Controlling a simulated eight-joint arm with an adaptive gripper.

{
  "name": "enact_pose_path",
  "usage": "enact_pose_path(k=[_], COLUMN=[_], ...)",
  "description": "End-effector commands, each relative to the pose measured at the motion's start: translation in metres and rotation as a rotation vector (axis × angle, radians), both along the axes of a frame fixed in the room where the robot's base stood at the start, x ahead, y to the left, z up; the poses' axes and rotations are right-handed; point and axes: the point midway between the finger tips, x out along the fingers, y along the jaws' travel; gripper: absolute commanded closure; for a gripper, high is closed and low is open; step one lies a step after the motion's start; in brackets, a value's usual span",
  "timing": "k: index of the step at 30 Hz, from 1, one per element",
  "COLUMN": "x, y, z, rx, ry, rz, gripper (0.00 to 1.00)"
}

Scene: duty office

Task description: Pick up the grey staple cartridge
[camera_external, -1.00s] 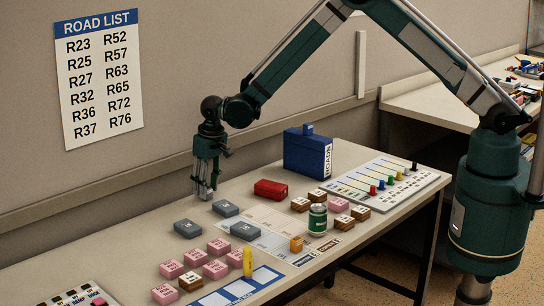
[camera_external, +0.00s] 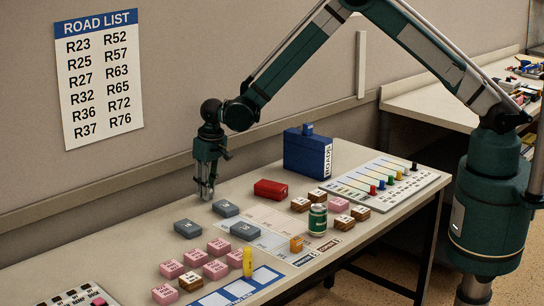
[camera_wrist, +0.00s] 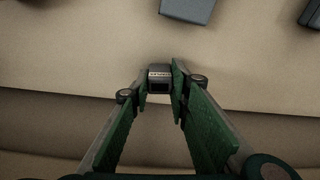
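A small dark grey block with a pale label, which I take to be the grey staple cartridge (camera_wrist: 160,73), sits between my fingertips in the wrist view. My gripper (camera_wrist: 160,90) has a finger against each side of it, with no clear gap. In the external view my gripper (camera_external: 206,194) points down at the back edge of the table near the wall, its fingers close together. The cartridge is too small or hidden to make out there. I cannot tell whether it is lifted off the table.
Larger grey blocks (camera_external: 187,228) lie in front of my gripper, with several pink blocks (camera_external: 218,247) nearer the camera. A red box (camera_external: 270,189) and a blue binder box (camera_external: 308,155) stand to the right. A green can (camera_external: 318,219) stands among brown blocks. The wall is close behind.

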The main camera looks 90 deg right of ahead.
Motion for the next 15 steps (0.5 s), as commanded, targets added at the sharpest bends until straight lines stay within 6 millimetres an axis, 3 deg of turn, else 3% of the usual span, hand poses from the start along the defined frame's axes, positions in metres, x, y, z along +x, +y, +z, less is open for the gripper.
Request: enact_pose_path(k=[15], x=[-0.0002], y=[0.0], z=[0.0071], rx=[0.0], ry=[0.0], rz=[0.0], gripper=[0.92])
